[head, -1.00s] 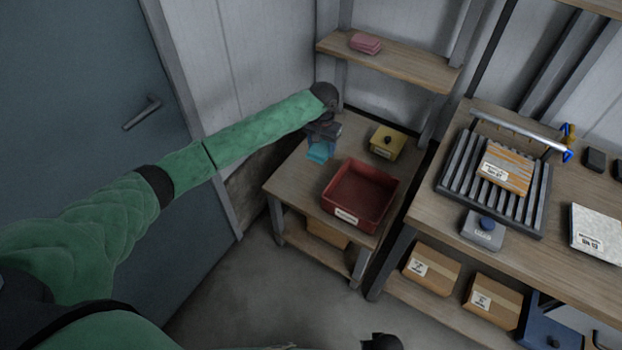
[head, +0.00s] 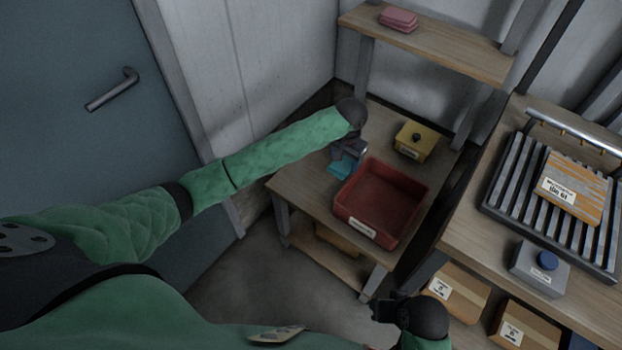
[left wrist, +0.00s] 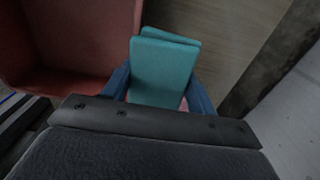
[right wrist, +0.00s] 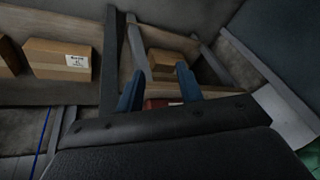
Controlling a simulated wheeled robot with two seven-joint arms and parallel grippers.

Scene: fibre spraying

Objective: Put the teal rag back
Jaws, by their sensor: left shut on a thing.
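The teal rag (head: 343,169) is a folded cloth at the left edge of the small wooden table, beside the red bin (head: 382,201). My left gripper (head: 345,158) is shut on it. In the left wrist view the teal rag (left wrist: 163,72) sits between the blue fingers, with the red bin (left wrist: 75,45) at the left. I cannot tell whether the rag touches the table. My right gripper (right wrist: 160,88) shows in the right wrist view with its fingers apart and nothing between them. In the head view it is low, near the bottom edge.
A yellow box with a black knob (head: 415,141) stands behind the bin. Folded pink cloths (head: 398,18) lie on the upper shelf (head: 440,45). A bench at right holds a slatted rack (head: 500,175) and a grey box with a blue knob (head: 540,268). Cardboard boxes (head: 455,290) sit below.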

